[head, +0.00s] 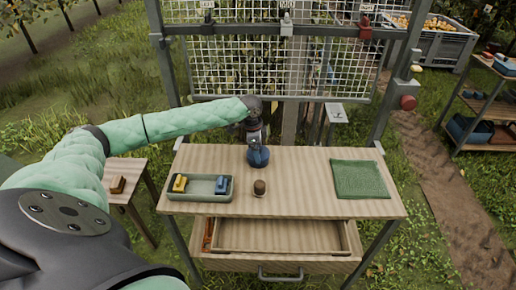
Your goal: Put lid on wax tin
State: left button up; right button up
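My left gripper (257,143) points down over the back middle of the wooden workbench (300,168). A dark blue rounded thing (258,157) is directly under it, at or on the tabletop. The fingers are too small and dark to tell whether they close on it. A small round brown container (260,187), with a darker body and lighter top, stands near the bench's front edge, apart from the gripper. I cannot tell for sure which of these is the wax tin or its lid. My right gripper is not in view.
A grey-green tray (200,198) with yellow and blue items is at the bench's left. A green cloth (359,179) lies at the right. The drawer (280,237) below is open. A wire mesh panel (235,65) stands behind. The bench between container and cloth is clear.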

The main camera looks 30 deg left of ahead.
pick_arm(q)
jog(key=shift+p, duration=0.55)
jog(key=shift+f, duration=0.55)
dwell(0.7)
jog(key=o, duration=0.7)
jog(key=shift+c, duration=0.2)
